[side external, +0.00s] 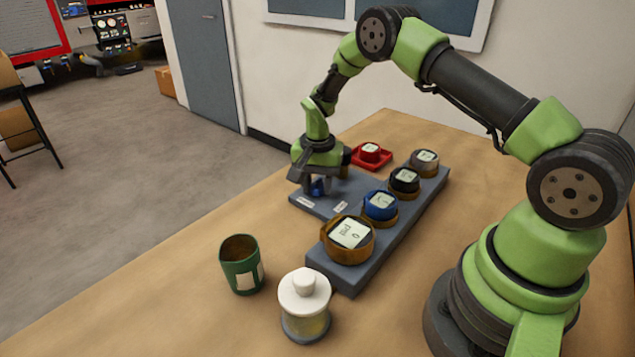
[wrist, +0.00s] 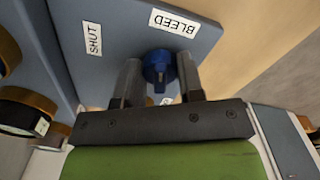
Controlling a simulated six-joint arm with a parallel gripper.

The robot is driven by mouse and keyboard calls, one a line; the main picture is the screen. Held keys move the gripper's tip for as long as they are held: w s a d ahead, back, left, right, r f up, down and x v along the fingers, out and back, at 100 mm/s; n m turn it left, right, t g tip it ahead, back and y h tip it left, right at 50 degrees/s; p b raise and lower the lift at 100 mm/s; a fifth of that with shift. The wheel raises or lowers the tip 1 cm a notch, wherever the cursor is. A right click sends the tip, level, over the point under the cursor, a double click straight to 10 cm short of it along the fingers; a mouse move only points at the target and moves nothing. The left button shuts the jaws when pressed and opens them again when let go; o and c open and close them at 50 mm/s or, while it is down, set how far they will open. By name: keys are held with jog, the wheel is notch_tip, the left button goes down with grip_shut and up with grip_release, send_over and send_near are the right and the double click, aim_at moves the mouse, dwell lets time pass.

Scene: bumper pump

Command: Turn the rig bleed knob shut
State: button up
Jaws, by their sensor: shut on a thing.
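The bleed knob is a blue knob (wrist: 159,68) on the grey-blue panel (wrist: 110,50). In the wrist view it sits between the two fingers of my gripper (wrist: 160,80), which is shut on it. A label reading BLEED (wrist: 173,22) lies beyond the knob, and a label reading SHUT (wrist: 92,38) lies to its left. In the side view my gripper (side external: 317,188) points down over the panel (side external: 345,195), with only a bit of the blue knob (side external: 319,184) showing between the fingers.
A raised grey block (side external: 347,284) beside the panel carries several round gauges, the nearest a large brass one (side external: 348,240). A red tray with a red part (side external: 370,154) lies behind. A green cup (side external: 241,264) and a white-lidded jar (side external: 304,305) stand in front on the wooden table (side external: 180,295).

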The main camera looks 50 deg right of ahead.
aim_at(318, 181)
jog(key=n, duration=1.1)
jog(key=shift+n, duration=1.9)
jog(key=o, duration=0.9)
notch_tip(318, 181, up, 10)
jog(key=shift+f, duration=0.1)
